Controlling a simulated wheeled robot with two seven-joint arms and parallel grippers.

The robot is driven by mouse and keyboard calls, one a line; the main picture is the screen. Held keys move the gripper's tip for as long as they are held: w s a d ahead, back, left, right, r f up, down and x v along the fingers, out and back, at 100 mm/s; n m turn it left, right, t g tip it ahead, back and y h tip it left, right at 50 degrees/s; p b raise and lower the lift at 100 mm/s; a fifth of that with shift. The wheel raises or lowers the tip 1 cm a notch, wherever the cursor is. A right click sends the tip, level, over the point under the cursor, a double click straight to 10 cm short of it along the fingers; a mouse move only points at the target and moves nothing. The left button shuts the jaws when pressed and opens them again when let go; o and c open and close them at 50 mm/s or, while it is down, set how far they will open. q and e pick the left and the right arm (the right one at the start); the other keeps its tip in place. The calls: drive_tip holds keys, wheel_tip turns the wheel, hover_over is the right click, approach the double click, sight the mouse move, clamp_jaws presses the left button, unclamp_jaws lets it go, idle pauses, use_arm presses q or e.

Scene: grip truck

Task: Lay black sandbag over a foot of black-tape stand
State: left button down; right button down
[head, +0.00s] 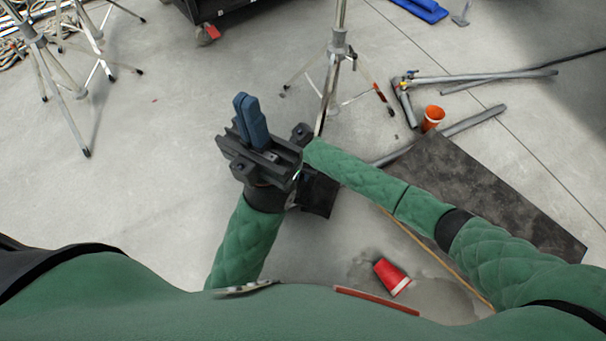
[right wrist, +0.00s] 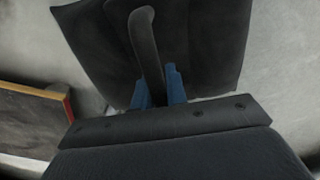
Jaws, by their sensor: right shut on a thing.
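The black sandbag (head: 318,195) hangs just right of my left gripper in the head view, partly hidden by it. In the right wrist view, the sandbag (right wrist: 205,45) is a dark slab with a strap handle (right wrist: 147,45). My right gripper (right wrist: 158,88) has its blue fingers shut at this strap. In the head view my left gripper hides most of it. My left gripper (head: 248,107) is empty, with its blue fingers together. A metal stand (head: 338,50) with splayed feet is beyond the grippers. Other stands (head: 38,40) are at the upper left. I cannot make out black tape on any.
A dark board (head: 490,195) lies under my right arm. A red cup (head: 391,277) lies near my body. A dark case (head: 215,8) stands at the top.

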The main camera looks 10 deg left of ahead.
drive_tip(key=shift+w+a+f, duration=0.1)
drive_tip(key=shift+f, duration=0.15)
drive_tip(key=c, duration=1.4)
unclamp_jaws()
drive_tip(key=shift+o, duration=0.4)
drive_tip(key=shift+s+d+f, duration=0.2)
drive_tip(key=shift+f, duration=0.15)
drive_tip(key=r+p, duration=0.1)
drive_tip(key=r, duration=0.2)
drive_tip(key=r+p, duration=0.1)
drive_tip(key=r, duration=0.3)
drive_tip(key=shift+w+a, duration=0.1)
drive_tip(key=shift+a, duration=0.1)
drive_tip(key=shift+r, duration=0.7)
